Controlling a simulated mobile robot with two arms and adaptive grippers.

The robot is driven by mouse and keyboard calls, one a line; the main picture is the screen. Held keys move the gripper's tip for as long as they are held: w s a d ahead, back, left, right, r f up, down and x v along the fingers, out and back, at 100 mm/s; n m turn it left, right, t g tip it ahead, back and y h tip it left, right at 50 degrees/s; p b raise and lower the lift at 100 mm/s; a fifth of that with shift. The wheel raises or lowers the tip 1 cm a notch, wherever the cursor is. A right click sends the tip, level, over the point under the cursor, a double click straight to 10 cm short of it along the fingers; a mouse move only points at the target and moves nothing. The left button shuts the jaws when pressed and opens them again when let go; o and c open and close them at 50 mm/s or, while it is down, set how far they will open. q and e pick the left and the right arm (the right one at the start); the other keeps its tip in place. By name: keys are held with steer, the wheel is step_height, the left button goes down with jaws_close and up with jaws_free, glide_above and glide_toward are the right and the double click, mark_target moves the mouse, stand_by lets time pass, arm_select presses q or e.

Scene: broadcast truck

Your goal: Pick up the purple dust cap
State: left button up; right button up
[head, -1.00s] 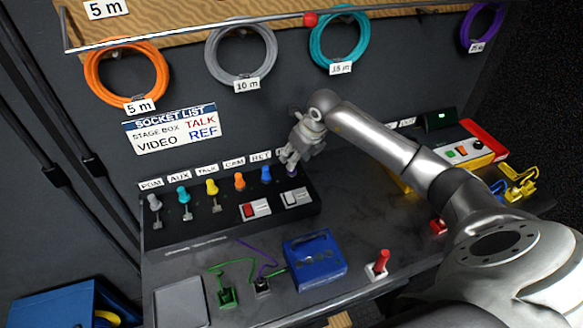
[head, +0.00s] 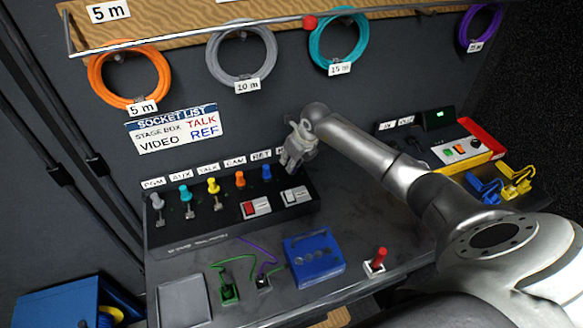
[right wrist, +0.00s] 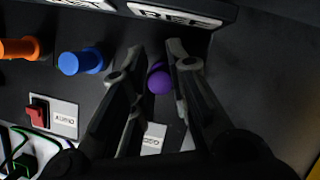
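The purple dust cap (right wrist: 159,80) shows in the right wrist view, at the right end of a row of coloured caps on the black panel. My right gripper (right wrist: 156,50) is open, with one finger on each side of the cap. The gaps are small, and I cannot tell whether either finger touches it. In the head view my right gripper (head: 288,168) is at the right end of the panel and hides the purple cap. My left gripper is not in view.
A blue cap (right wrist: 80,62) and an orange cap (right wrist: 20,48) stand left of the gripper. A red rocker switch (head: 256,207) and a white switch (head: 296,196) are on the panel below.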

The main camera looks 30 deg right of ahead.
jaws_close()
steer(key=shift+r, duration=0.1)
